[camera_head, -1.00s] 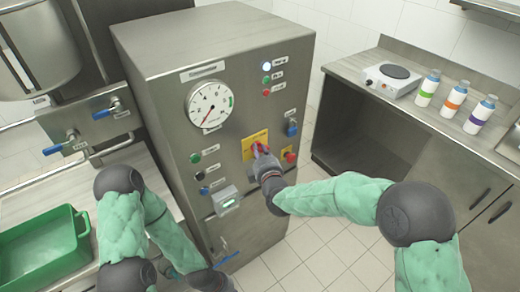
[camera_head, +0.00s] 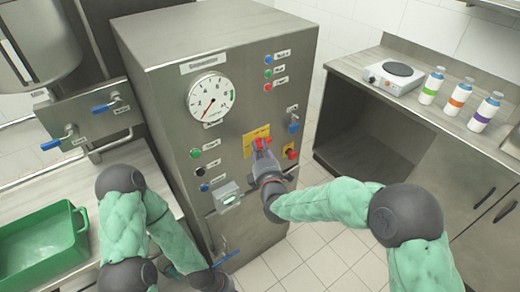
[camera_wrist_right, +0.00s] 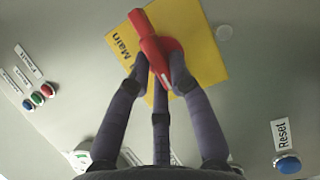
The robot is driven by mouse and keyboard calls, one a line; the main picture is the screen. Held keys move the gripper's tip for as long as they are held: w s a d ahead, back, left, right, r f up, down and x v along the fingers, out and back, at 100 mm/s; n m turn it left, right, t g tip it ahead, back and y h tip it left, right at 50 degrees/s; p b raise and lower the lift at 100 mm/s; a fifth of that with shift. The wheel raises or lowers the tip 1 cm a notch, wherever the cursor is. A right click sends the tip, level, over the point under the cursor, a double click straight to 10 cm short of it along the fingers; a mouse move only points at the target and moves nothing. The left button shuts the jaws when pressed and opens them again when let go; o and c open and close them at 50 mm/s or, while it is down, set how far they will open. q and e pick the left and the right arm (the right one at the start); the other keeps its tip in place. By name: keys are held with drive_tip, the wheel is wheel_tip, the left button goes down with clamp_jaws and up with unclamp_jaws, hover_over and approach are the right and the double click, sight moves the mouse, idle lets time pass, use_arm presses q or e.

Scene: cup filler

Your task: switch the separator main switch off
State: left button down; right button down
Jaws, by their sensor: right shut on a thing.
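The separator main switch is a red handle (camera_wrist_right: 150,45) on a yellow plate (camera_wrist_right: 208,50) marked "Main". In the head view the yellow plate (camera_head: 250,137) sits on the front of the steel cabinet, low on the right. My right gripper (camera_head: 264,150) reaches it from the front. In the right wrist view its fingers (camera_wrist_right: 160,72) are closed around the near part of the red handle, whose far end sticks out past them. The handle lies slanted in that view, roughly along the edge with the lettering. My left arm hangs at the lower left; its gripper is not visible.
Three indicator lamps (camera_head: 268,73) and a round gauge (camera_head: 210,97) are above. A green tub (camera_head: 45,245) stands left; a counter with bottles (camera_head: 458,100) is right.

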drive_tip(key=shift+f, duration=0.1)
drive_tip(key=c, duration=1.1)
unclamp_jaws()
drive_tip(key=v, duration=1.2)
